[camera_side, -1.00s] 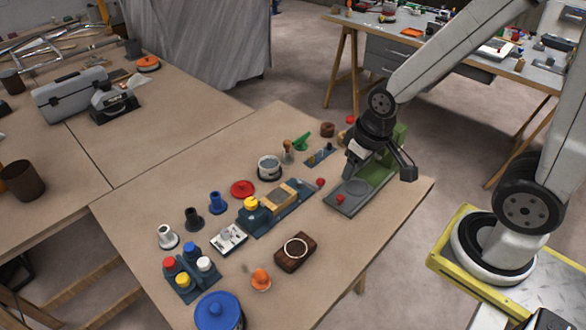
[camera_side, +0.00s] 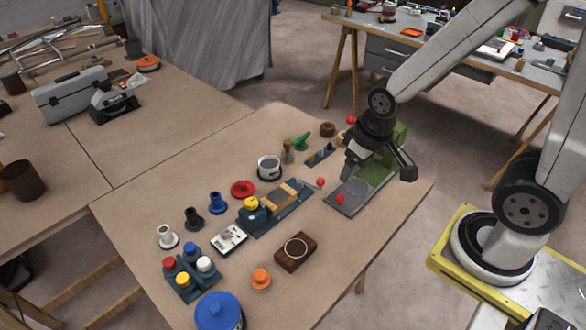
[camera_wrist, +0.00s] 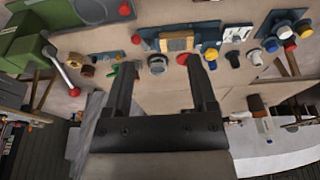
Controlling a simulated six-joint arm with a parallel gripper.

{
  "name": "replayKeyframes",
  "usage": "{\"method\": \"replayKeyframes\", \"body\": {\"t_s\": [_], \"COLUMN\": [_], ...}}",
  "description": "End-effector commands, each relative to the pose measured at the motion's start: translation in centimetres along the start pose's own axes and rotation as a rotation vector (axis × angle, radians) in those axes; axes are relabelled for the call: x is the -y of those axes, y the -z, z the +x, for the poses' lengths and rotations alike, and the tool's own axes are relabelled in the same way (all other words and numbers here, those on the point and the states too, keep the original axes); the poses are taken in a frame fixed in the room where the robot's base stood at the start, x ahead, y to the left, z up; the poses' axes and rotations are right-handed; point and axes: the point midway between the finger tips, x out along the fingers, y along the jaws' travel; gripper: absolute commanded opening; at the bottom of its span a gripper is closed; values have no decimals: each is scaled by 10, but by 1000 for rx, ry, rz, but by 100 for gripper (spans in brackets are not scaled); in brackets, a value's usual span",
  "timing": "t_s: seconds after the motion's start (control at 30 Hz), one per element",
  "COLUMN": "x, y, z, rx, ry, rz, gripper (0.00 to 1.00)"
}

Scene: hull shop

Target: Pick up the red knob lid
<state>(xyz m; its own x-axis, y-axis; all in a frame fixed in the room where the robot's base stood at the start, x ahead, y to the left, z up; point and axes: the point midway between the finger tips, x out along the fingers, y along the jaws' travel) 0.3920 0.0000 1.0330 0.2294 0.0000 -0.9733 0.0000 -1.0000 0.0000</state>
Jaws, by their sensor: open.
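The red knob lid (camera_side: 242,188) is a round red disc lying flat on the brown table, between a blue flanged piece and a grey can. In the wrist view the lid (camera_wrist: 183,59) shows small, just inside the right finger's tip and partly hidden. My gripper (camera_side: 349,174) is in front of the green press at the table's right side, well to the right of the lid and above the table. In the wrist view my gripper (camera_wrist: 161,64) has its two fingers wide apart with nothing held between them.
The grey can (camera_side: 269,169) and the blue flanged piece (camera_side: 216,204) stand close to the lid. A blue vise-like fixture (camera_side: 285,208) with wooden blocks lies in front of it. The green press (camera_side: 398,140) stands behind my gripper. The table behind the lid is clear.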

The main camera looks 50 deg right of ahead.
Motion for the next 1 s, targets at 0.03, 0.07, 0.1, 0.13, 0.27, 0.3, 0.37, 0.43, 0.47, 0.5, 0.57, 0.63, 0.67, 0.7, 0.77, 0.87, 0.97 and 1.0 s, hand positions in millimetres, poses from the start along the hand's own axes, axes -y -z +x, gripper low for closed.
{"method": "replayKeyframes", "body": {"t_s": [0.03,0.07,0.1,0.13,0.27,0.3,0.37,0.43,0.47,0.5,0.57,0.63,0.67,0.7,0.77,0.87,0.97,1.0], "x": [0,0,0,0,0,0,1,1,2,2,3,5,6,7,8,12,15,17], "y": [0,0,0,0,2,3,7,15,19,26,37,52,59,69,84,109,132,141], "z": [0,0,0,0,0,0,1,3,4,6,9,14,17,20,26,38,51,56], "rx": [0,0,0,0,0,0,2,5,6,8,13,17,20,23,28,36,44,46], "ry": [0,0,0,0,0,1,1,3,4,5,8,11,13,16,20,29,38,41], "rz": [0,0,0,0,-3,-6,-14,-27,-35,-48,-70,-102,-117,-139,-172,-227,-284,-307], "gripper": [73,73,73,73,73,73,73,73,73,73,73,73,73,73,73,73,73,73]}}
